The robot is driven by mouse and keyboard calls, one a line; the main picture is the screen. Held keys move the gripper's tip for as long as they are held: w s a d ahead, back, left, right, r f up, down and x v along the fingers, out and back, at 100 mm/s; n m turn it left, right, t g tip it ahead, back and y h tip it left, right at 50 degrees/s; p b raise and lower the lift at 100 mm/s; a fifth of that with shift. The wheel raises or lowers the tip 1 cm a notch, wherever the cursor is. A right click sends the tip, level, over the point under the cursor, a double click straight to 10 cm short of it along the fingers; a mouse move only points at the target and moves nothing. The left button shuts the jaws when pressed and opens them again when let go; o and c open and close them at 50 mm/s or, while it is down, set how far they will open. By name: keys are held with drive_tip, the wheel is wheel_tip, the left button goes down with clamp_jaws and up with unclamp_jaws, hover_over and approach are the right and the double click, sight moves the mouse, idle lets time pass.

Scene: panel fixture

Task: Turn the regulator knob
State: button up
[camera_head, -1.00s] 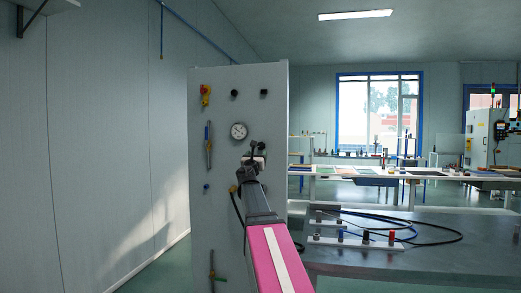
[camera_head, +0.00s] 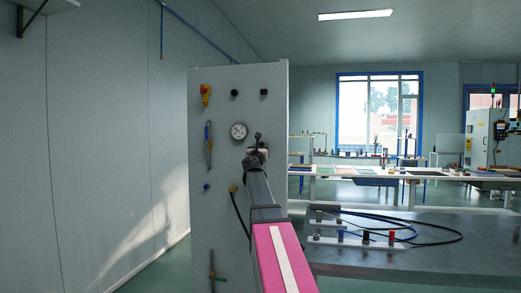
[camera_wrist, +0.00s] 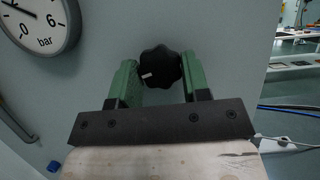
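The regulator knob (camera_wrist: 160,66) is black and lobed, with a small white mark on its lower left side, in the wrist view. My gripper (camera_wrist: 159,68) has two green fingers standing apart, one on each side of the knob. The fingertips look very close to the knob's edges; I cannot tell whether they touch.
The grey upright panel (camera_head: 217,165) carries a red-and-yellow button (camera_head: 205,95), black knobs and valve handles. To the right stands a grey bench (camera_head: 420,245) with cables (camera_head: 405,222) and coloured connectors. A wall is on the left.

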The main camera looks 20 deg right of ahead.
drive_tip(key=shift+m, duration=0.4)
drive_tip(key=m+g, duration=0.3)
drive_tip(key=m, duration=0.7)
drive_tip(key=m+g+y, duration=0.1)
drive_tip(key=m+g, duration=0.2)
drive_tip(key=m, duration=0.7)
drive_tip(key=r+m+g+y, duration=0.1)
drive_tip(key=m+g, duration=0.2)
drive_tip(key=m, duration=0.7)
drive_tip(key=shift+a+m, duration=0.15)
drive_tip(key=shift+m, duration=0.25)
drive_tip(key=m+y, duration=0.2)
drive_tip(key=m, duration=0.1)
drive_tip(key=shift+s+r+t, duration=0.1)
drive_tip(key=shift+t, duration=0.3)
drive_tip(key=shift+m+t+y, duration=0.6)
drive_tip(key=shift+m+y, duration=0.4)
drive_tip(key=shift+m, duration=0.6)
